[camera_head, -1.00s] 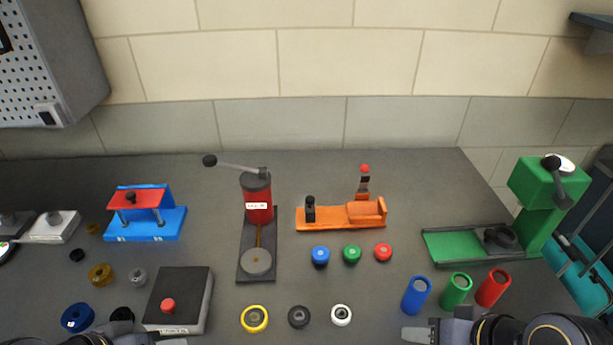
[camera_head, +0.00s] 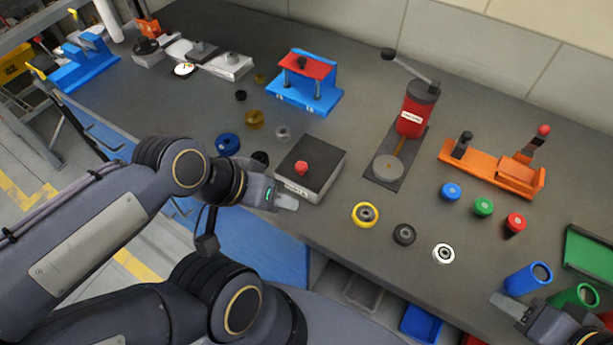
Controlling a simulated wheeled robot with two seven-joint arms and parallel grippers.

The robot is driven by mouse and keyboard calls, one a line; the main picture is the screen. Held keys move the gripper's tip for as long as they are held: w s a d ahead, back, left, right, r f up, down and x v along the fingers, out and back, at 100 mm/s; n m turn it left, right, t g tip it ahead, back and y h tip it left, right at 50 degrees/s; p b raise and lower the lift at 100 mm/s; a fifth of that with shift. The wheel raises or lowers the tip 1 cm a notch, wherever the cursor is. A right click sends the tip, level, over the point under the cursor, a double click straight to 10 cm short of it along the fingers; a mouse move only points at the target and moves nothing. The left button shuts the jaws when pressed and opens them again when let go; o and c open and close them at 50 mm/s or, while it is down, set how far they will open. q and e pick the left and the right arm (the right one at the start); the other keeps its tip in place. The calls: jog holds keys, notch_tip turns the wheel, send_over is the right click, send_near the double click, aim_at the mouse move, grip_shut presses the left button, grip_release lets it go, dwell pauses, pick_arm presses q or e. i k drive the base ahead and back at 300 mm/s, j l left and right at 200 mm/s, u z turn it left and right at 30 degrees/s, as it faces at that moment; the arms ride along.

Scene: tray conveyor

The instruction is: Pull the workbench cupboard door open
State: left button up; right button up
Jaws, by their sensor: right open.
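The blue front of the workbench (camera_head: 262,248), where the cupboard door would be, runs below the grey top on the left. My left arm covers much of it, so I cannot tell which panel is the door or whether it is ajar. A dark handle shows on the blue front near my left forearm. My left gripper (camera_head: 287,201) is at the bench's front edge, by the black box with a red button (camera_head: 318,167). Its fingers overlap, so its opening is unclear. My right gripper (camera_head: 510,306) is open at the lower right, near the blue cylinder (camera_head: 524,281).
The bench top (camera_head: 345,243) carries a red press (camera_head: 414,116), a blue fixture (camera_head: 307,93), an orange fixture (camera_head: 485,170) and several rings and caps. Below the edge, right of the blue front, is an open space with a blue bin (camera_head: 420,325). Floor shows at left.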

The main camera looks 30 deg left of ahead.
aim_at(244, 236)
jog(key=k+j+u, duration=0.1)
jog(key=u, duration=0.35)
jog(key=k+j+u, duration=0.1)
jog(key=u, duration=0.4)
jog(key=j+u, duration=0.25)
jog(key=u, duration=0.2)
jog(key=j+u, duration=0.25)
jog(key=j, duration=0.2)
jog(key=i+j+u, duration=0.25)
jog(key=j, duration=0.2)
jog(key=j+u, duration=0.25)
jog(key=j, duration=0.25)
